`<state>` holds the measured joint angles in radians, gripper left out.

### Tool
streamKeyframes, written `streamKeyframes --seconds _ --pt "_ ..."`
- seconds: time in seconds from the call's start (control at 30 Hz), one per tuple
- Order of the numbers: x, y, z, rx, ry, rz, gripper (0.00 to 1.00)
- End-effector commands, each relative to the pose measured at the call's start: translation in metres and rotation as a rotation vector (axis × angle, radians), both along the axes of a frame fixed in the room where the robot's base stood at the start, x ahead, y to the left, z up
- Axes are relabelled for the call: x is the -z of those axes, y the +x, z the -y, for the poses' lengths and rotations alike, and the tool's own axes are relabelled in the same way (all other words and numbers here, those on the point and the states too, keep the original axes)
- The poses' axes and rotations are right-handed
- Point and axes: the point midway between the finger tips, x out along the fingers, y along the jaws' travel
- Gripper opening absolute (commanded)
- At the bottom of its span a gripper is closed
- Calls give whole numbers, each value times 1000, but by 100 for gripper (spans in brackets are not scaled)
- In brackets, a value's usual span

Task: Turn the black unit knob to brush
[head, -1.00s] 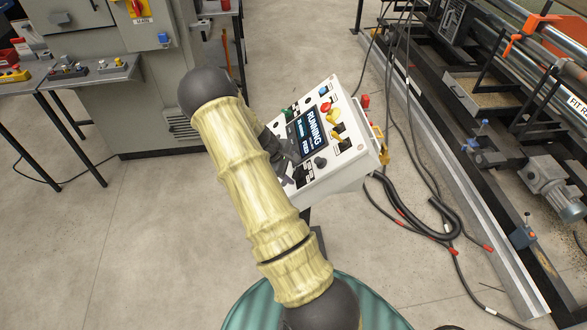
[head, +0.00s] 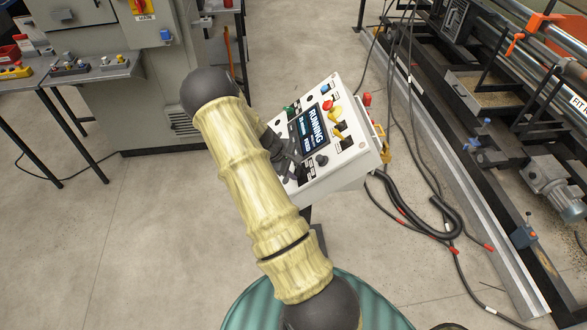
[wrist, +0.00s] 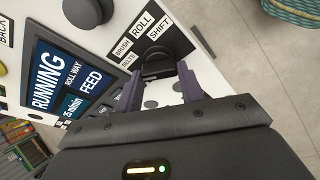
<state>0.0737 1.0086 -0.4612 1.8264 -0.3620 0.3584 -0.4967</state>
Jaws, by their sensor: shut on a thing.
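The black unit knob (wrist: 157,66) is on the white control panel (head: 345,172), in front of the labels BELTS, BRUSH, ROLL and SHIFT in the wrist view. My gripper (wrist: 159,88) is shut on this knob, with one dark finger on each side of it. I cannot tell which label the knob points to. In the head view my gripper (head: 283,160) is at the panel's left edge, and my arm and gripper hide the knob. The panel's screen (head: 309,130) shows RUNNING; in the wrist view it also reads ROLL WAY and FEED.
Another black knob (head: 321,160) sits on the panel, also seen in the wrist view (wrist: 86,12). Red and yellow buttons (head: 333,113) stand beyond the screen. Dark hoses (head: 440,215) lie on the floor at right, beside a long machine frame.

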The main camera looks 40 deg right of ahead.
Motion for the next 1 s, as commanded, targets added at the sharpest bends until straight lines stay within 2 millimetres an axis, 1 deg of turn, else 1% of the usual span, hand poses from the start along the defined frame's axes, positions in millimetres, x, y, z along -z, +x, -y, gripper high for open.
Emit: streamKeyframes --seconds 0.03,0.27,0.47,0.8,1.0 --pt "3 -4 1 15 -5 -2 15" --pt "6 -4 0 96 -41 55 15" --pt "7 -5 -1 208 -91 134 15" --pt "6 -5 -1 407 -179 273 15" --pt "5 -6 -1 482 -212 326 15"
